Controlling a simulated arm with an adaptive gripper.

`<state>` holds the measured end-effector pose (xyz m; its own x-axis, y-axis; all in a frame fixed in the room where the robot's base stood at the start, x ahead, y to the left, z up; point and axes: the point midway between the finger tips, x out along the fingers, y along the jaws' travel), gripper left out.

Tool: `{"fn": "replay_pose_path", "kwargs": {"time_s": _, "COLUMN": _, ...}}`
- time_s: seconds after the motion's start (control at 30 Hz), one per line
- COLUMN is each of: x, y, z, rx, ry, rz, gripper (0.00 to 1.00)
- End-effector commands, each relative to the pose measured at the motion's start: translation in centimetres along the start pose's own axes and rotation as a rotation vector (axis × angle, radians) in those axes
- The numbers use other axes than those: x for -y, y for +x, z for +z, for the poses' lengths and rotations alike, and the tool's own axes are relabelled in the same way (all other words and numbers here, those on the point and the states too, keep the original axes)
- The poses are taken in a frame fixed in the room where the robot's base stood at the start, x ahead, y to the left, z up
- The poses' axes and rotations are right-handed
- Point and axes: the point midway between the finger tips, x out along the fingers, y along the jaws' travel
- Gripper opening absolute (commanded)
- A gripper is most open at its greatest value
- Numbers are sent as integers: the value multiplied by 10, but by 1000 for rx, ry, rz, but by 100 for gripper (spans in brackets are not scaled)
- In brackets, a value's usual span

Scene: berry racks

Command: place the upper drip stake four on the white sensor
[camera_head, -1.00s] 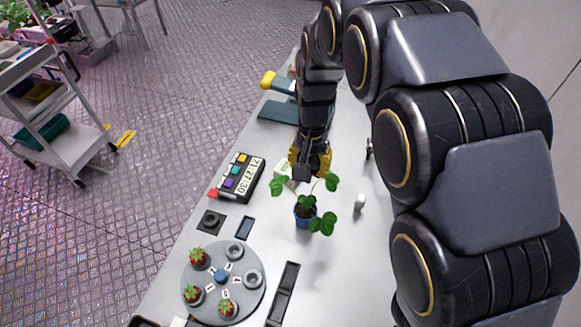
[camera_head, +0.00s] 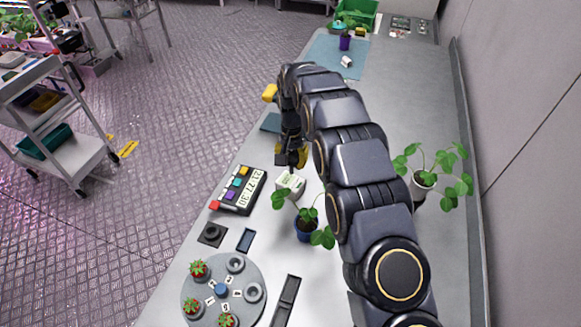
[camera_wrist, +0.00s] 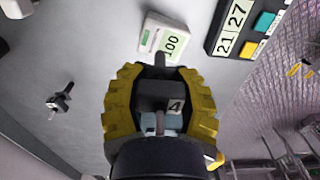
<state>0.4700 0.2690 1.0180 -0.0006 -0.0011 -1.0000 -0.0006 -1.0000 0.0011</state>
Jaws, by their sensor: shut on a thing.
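My gripper (camera_head: 291,157), with yellow fingers, is above the table just behind the white sensor (camera_head: 290,184). In the wrist view its fingers (camera_wrist: 160,100) are closed around a dark block with a "4" label, the drip stake four (camera_wrist: 151,94). Grey rod-like parts show above and below the block. The white sensor also shows in the wrist view (camera_wrist: 160,37), with a display reading 100, beyond the fingertips. The stake looks apart from it. A second dark stake-like piece (camera_wrist: 60,101) lies on the table at the left of the wrist view.
A black panel with coloured buttons (camera_head: 238,190) lies left of the sensor. A plant in a blue pot (camera_head: 305,227) stands close in front of it. A round grey turntable (camera_head: 245,272) with red-fruited plants is nearer. A white-potted plant (camera_head: 424,180) stands right of my arm.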

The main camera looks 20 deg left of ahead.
Motion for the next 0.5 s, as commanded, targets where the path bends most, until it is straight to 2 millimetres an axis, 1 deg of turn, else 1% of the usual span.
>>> {"fn": "replay_pose_path", "kwargs": {"time_s": 0.07, "x": 3, "y": 4, "z": -4, "rx": -4, "ry": -1, "rz": -2, "gripper": 14}}
{"fn": "replay_pose_path", "kwargs": {"time_s": 0.27, "x": 5, "y": 11, "z": -8, "rx": -2, "ry": -1, "rz": 0, "gripper": 14}}
{"fn": "replay_pose_path", "kwargs": {"time_s": 0.33, "x": 6, "y": 17, "z": -11, "rx": 1, "ry": -1, "rz": 1, "gripper": 14}}
{"fn": "replay_pose_path", "kwargs": {"time_s": 0.4, "x": 6, "y": 30, "z": -10, "rx": 3, "ry": -1, "rz": 2, "gripper": 14}}
{"fn": "replay_pose_path", "kwargs": {"time_s": 0.5, "x": 6, "y": 42, "z": -10, "rx": 2, "ry": -1, "rz": 2, "gripper": 14}}
